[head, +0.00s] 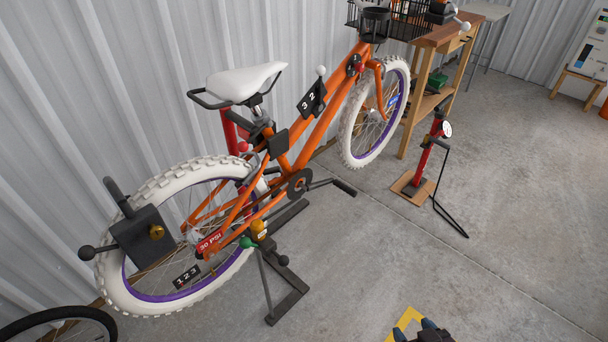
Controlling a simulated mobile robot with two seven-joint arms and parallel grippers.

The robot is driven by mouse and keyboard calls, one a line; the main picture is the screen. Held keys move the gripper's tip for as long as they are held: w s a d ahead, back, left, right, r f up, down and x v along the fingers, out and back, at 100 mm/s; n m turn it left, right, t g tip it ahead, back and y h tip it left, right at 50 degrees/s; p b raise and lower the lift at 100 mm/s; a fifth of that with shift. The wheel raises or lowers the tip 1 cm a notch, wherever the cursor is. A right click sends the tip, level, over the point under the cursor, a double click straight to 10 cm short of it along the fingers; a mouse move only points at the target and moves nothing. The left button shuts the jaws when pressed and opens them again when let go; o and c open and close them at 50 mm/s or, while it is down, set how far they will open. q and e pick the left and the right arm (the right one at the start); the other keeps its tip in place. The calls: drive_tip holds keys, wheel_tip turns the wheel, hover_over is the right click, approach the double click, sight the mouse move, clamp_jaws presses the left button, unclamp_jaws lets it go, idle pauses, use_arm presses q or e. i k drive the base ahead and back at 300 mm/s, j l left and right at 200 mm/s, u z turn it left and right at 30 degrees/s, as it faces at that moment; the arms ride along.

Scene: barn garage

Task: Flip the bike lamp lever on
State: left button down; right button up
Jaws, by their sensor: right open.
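The orange bike (310,130) stands upright in a floor stand along the metal wall, with white tyres and a white saddle. I cannot tell for sure which part is the lamp lever. A black cylinder that may be the lamp (375,24) sits at the front by the basket. A lever with a pale ball knob (462,25) sticks out right of the basket. Another pale-knobbed lever (320,71) rises from a plate marked "3 2". My right gripper (416,326) is open at the bottom edge, over the floor and far from the bike. My left gripper is out of view.
A black box with ball-ended levers (140,238) is at the rear wheel. The black stand (287,292) reaches onto the floor. A red floor pump (425,160) stands before the wooden bench (447,32). The concrete at right is clear.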

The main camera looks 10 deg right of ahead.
sight(466, 25)
drive_tip(key=i+l, duration=0.2)
drive_tip(key=l, duration=0.15)
drive_tip(key=i+l+u, duration=0.1)
drive_tip(key=l, duration=0.2)
drive_tip(key=i+l, duration=0.25)
drive_tip(key=i+l+u, duration=0.1)
drive_tip(key=l, duration=0.35)
drive_tip(key=i+l+u, duration=0.1)
drive_tip(key=i+l, duration=0.3)
drive_tip(key=l, duration=0.3)
drive_tip(key=i+l+u, duration=0.1)
drive_tip(key=l, duration=0.25)
drive_tip(key=i+l, duration=0.15)
drive_tip(key=l, duration=0.25)
